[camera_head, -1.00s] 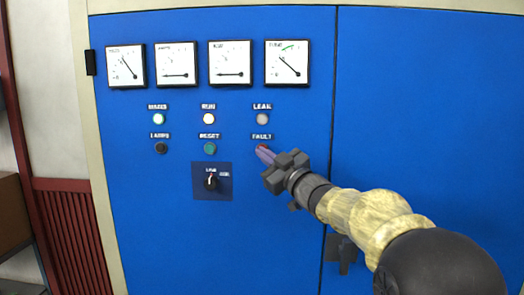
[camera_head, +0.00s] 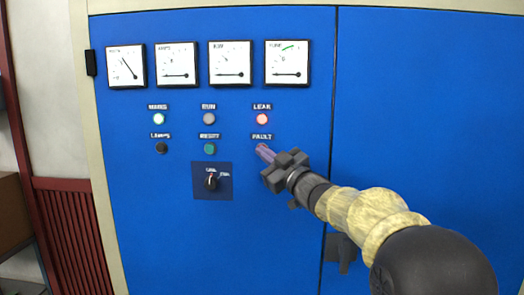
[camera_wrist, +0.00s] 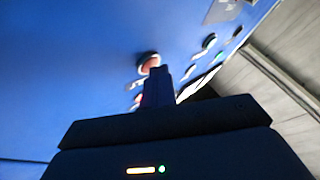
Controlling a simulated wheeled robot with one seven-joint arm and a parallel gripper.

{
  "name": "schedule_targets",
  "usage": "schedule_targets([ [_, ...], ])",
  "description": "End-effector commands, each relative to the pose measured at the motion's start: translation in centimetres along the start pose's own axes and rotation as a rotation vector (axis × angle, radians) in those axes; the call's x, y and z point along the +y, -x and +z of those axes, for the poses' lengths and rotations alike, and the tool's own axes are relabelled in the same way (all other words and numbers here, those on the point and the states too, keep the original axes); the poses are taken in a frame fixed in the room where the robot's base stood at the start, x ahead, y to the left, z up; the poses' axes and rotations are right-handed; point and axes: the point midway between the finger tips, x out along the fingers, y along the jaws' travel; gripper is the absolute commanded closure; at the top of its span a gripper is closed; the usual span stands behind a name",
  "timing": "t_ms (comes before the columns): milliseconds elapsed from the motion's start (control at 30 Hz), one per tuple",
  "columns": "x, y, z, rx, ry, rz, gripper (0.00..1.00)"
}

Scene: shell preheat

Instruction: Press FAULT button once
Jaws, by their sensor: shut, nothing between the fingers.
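The FAULT button is a red round button in the right column of the blue panel, below the FAULT label (camera_head: 262,137). In the head view my gripper (camera_head: 264,152) covers most of it. In the wrist view the red button (camera_wrist: 149,62) shows just beyond the fingertips of my gripper (camera_wrist: 159,72). The fingers are shut with nothing between them and point at the panel. The tips overlap the button's lower edge in the picture; whether they touch or press it I cannot tell. Above the label, the LEAK lamp (camera_head: 262,119) glows red.
The MAINS lamp (camera_head: 159,119) is lit and the RUN lamp (camera_head: 209,119) is grey. The green RESET button (camera_head: 210,148) and black LAMPS button (camera_head: 160,148) sit to the left. A rotary switch (camera_head: 212,181) is below. Several gauges line the top.

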Motion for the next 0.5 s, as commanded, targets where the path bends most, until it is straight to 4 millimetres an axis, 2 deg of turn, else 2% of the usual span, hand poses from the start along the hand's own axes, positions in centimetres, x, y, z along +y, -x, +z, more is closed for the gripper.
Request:
schedule_targets([
  [500, -0.9, 1.2, -0.7, 0.0, 0.0, 0.0, 1.0],
])
